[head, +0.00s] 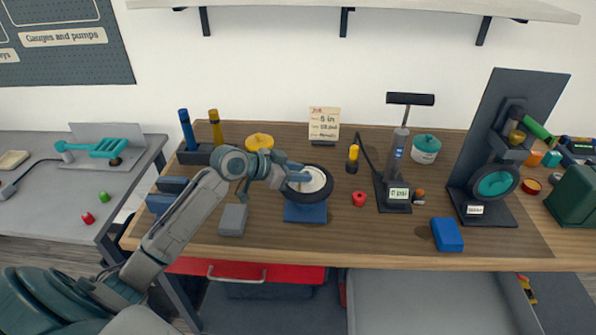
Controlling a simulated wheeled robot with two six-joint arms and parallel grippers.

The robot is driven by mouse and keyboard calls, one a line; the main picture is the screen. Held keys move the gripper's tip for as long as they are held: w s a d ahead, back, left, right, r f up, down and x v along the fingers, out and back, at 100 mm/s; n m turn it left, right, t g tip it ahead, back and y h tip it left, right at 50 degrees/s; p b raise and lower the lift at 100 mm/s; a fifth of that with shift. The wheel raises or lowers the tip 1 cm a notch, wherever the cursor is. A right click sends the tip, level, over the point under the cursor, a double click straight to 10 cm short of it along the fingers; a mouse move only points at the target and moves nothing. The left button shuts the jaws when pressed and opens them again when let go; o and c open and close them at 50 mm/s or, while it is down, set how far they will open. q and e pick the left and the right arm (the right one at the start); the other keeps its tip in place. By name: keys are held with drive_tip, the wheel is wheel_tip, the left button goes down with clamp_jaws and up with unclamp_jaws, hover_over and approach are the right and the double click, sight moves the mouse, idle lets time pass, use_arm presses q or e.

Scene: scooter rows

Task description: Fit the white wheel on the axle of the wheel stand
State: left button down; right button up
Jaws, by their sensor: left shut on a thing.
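The white wheel (317,184), a pale disc with a black tyre, is at the middle of the wooden bench in the head view. My left gripper (300,178) reaches over it from the left and is shut on it. A blue base (306,213), which looks like the wheel stand, shows just below and behind the wheel. The axle is hidden by the wheel and gripper, so I cannot tell whether the wheel is around it. My right gripper is not in view.
A pump (396,160) with a gauge stands right of the wheel, and a dark upright stand with a teal wheel (495,183) is further right. A grey block (233,219) lies left of the wheel, a blue block (447,235) near the front edge. The bench front between them is clear.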

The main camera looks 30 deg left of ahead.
use_arm(q)
drive_tip(key=shift+f+b, duration=0.55)
drive_tip(key=shift+f, duration=0.3)
drive_tip(key=shift+f+b, duration=0.5)
drive_tip(key=shift+f, duration=0.25)
drive_tip(key=c, duration=0.9)
unclamp_jaws()
drive_tip(key=shift+c, duration=0.2)
